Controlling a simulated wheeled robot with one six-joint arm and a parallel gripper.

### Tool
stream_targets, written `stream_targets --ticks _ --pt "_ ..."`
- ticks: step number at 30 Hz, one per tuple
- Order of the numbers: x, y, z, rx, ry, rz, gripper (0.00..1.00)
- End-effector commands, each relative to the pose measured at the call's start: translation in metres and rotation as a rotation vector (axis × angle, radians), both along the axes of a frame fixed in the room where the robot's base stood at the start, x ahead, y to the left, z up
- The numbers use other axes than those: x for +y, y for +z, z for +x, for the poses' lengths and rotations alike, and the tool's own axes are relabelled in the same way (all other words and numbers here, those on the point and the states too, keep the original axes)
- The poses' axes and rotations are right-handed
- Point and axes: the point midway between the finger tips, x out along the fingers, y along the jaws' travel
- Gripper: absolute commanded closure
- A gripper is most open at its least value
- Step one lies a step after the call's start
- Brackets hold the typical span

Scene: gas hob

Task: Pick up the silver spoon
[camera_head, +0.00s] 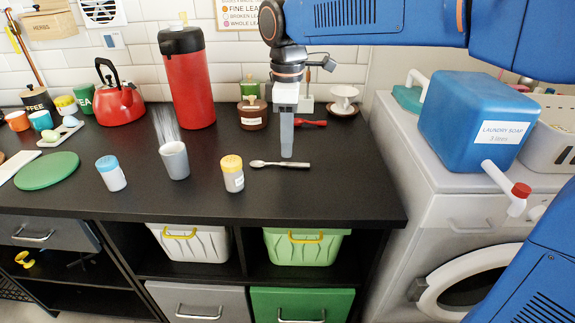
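The silver spoon (266,163) lies flat on the black counter, its bowl to the left and its handle to the right. My gripper (287,154) points straight down, with its tip right at the spoon's handle, just above or behind it in the picture. I see the fingers edge-on as one grey strip, so I cannot tell whether they are open or shut, or whether they touch the spoon.
A yellow-lidded shaker (232,174) stands just left of the spoon's bowl. A grey cup with thin sticks (174,160) and a blue-lidded shaker (111,173) stand farther left. The counter (345,190) is clear in front and right.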

Motion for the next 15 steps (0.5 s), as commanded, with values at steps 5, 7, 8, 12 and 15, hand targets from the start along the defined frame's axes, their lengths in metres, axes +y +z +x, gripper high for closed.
stream_targets --ticks 5,7,8,12,15 --pt "-0.002 -0.023 0.000 0.002 -0.001 -0.002 0.66" --pt "-0.003 -0.033 0.000 0.003 0.000 -0.002 0.66" --pt "-0.003 -0.036 0.000 0.002 0.000 -0.001 0.66" --pt "-0.003 -0.047 0.000 0.001 0.000 -0.001 0.66" --pt "-0.003 -0.049 0.001 0.000 0.000 0.000 0.66"
